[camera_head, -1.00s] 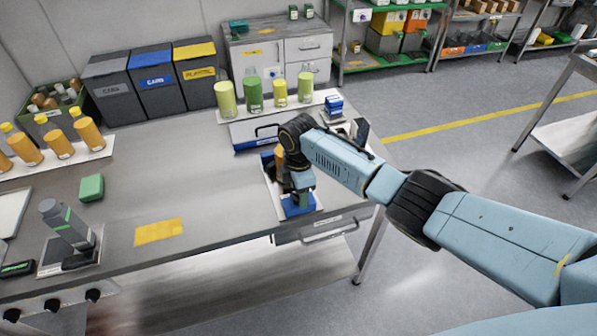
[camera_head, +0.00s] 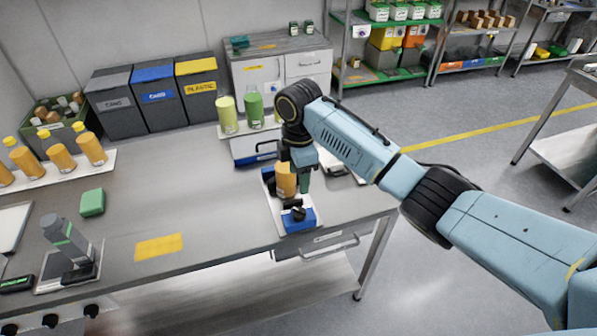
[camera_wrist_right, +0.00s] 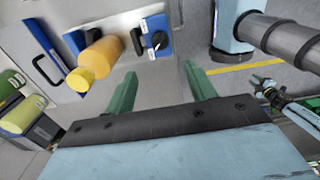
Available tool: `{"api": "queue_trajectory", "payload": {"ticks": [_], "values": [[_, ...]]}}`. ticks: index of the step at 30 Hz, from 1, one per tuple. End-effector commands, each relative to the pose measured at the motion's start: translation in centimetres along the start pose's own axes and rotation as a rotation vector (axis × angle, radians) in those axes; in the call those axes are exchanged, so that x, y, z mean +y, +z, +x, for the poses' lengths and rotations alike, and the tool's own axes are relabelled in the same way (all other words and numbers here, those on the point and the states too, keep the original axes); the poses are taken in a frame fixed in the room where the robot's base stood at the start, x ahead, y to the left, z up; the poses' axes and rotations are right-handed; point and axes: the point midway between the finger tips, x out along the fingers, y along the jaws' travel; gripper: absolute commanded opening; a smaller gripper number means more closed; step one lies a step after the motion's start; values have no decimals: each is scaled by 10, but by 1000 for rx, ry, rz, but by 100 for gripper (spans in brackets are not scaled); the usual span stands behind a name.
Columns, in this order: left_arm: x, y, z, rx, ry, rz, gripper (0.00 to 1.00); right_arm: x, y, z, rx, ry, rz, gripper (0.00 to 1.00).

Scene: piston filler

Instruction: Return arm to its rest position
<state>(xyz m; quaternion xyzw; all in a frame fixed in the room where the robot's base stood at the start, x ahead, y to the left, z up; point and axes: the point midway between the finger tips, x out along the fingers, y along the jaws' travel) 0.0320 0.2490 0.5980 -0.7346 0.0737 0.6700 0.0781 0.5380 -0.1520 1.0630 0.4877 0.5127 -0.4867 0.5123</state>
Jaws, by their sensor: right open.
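My right gripper (camera_head: 304,182) hangs above the worktable beside the piston filler. Its green fingers stand apart with nothing between them in the right wrist view (camera_wrist_right: 161,88). The filler has a blue base (camera_head: 299,224) with a black knob (camera_head: 297,213), which also shows in the wrist view (camera_wrist_right: 155,41). An orange bottle (camera_head: 286,178) stands upright at the filler, behind the knob; in the wrist view the bottle (camera_wrist_right: 100,55) lies beyond the fingers, apart from them. My right arm hides part of the table's far right. My left gripper is not in view.
Yellow-green bottles (camera_head: 228,115) stand on a white strip at the table's back. Orange bottles (camera_head: 60,157) line the left. A green block (camera_head: 92,202), a grey device (camera_head: 66,240) and a yellow patch (camera_head: 159,246) are on the table. Its front middle is clear.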

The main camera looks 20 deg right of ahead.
Motion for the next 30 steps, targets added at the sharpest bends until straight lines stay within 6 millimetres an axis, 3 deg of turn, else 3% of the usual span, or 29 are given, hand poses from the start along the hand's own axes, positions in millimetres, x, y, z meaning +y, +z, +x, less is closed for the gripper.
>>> {"api": "queue_trajectory", "payload": {"ticks": [7,11,21,26,30], "values": [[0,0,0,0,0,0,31,-1,-1,2,1,0,2,55],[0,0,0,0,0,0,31,-14,-10,17,22,4,31,55],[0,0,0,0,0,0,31,-113,-44,85,170,55,373,55],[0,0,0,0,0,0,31,-164,-39,98,228,82,609,55],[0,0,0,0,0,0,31,-210,-24,101,256,110,836,55]]}}
